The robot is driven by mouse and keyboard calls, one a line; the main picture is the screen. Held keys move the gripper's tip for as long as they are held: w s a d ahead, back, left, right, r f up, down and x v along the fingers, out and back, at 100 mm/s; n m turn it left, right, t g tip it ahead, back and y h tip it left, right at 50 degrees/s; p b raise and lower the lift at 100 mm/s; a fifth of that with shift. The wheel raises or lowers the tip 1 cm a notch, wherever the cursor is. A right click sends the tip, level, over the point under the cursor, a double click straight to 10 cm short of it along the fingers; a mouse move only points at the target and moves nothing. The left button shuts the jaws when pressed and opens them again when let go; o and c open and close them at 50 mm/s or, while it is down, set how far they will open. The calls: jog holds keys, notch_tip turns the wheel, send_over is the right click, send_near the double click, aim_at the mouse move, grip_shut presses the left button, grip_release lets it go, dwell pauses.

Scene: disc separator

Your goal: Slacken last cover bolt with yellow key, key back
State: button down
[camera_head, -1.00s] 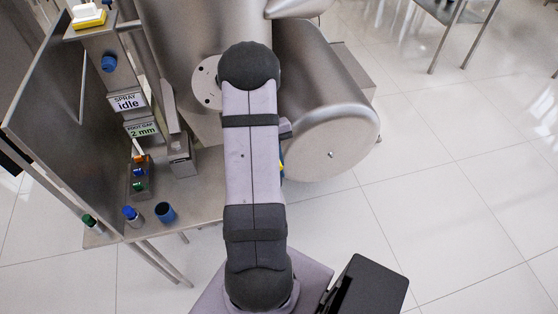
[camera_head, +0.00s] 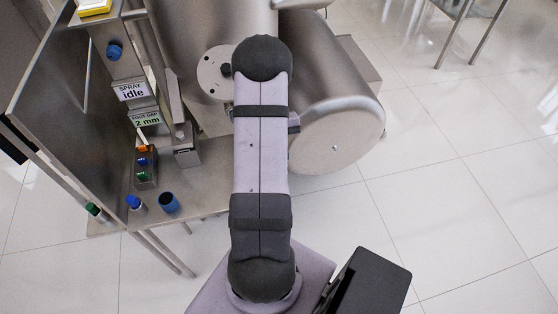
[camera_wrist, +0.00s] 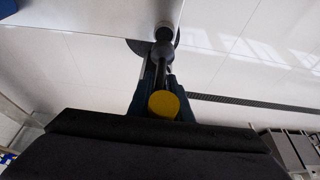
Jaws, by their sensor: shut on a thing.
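My gripper (camera_wrist: 158,98) is shut on the yellow key, seen nearly end-on in the wrist view. In the head view my arm hides the gripper and key. A round plate with small holes (camera_head: 211,68) shows left of my arm, on the steel machine (camera_head: 345,125).
A steel bench at left holds a small rack (camera_head: 145,172), a blue cup (camera_head: 168,202) and a blue-capped bottle (camera_head: 134,203). Signs (camera_head: 131,91) read "SPRAY idle" and "FOOT GAP 2 mm". A tall steel panel (camera_head: 65,80) bounds the left. Open tiled floor lies at right.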

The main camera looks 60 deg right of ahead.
jog(key=shift+f+b, duration=1.35)
jog(key=shift+f, duration=0.9)
jog(key=shift+f+b, duration=0.65)
jog(key=shift+f, duration=0.4)
jog(key=shift+f+b, duration=0.45)
jog(key=shift+f, duration=0.2)
jog(key=c, duration=1.5)
grip_release()
jog(key=shift+c, duration=0.2)
jog(key=shift+r, duration=0.1)
jog(key=s+a+p+v, duration=0.1)
jog(key=v, duration=1)
jog(key=shift+r, duration=0.25)
